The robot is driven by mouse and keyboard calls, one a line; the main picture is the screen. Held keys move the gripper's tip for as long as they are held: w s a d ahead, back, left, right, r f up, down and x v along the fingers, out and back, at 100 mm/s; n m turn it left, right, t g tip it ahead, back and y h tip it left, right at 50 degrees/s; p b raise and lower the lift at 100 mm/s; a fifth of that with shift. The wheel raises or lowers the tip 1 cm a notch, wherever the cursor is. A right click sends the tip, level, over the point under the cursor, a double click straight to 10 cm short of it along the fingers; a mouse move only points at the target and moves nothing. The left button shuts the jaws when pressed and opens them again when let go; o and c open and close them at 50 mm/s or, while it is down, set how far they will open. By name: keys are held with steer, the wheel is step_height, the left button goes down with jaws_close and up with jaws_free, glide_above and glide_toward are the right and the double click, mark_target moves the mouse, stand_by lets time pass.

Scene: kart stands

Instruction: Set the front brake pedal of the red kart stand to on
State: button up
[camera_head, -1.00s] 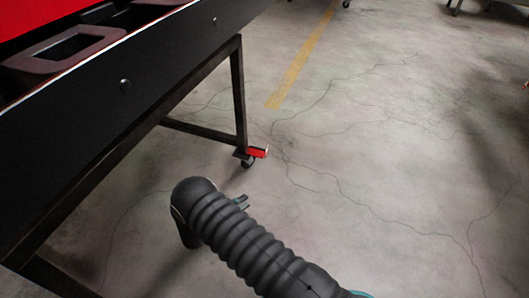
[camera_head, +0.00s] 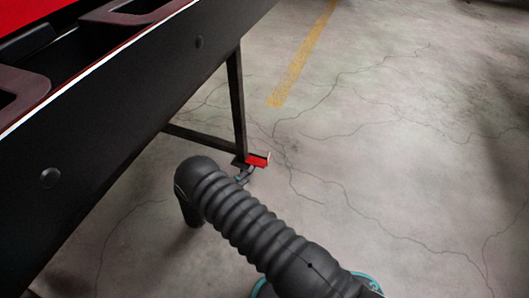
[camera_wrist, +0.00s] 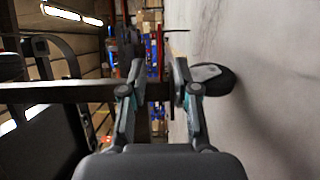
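The red brake pedal (camera_head: 258,161) sits at the foot of the black stand leg (camera_head: 238,100) in the head view. Its exact tilt is hard to tell. My gripper (camera_head: 243,176) is just below and beside it, partly hidden behind my arm. In the wrist view, turned sideways, my gripper (camera_wrist: 158,95) is open, one finger on each side of the leg's lower end and a dark plate there. A thin red edge, perhaps the pedal, shows between the fingers. The caster wheel (camera_wrist: 213,77) is just beyond the right finger. I cannot tell whether a finger touches the pedal.
The stand's black side panel (camera_head: 110,100) fills the left of the head view, close to my arm. A lower crossbar (camera_head: 200,140) runs left from the leg. The cracked concrete floor (camera_head: 400,150) to the right is clear, with a yellow line (camera_head: 300,60).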

mark_target(256, 161)
steer(key=x, duration=1.3)
steer(key=shift+w, duration=0.25)
steer(key=shift+d, duration=0.15)
jaws_close()
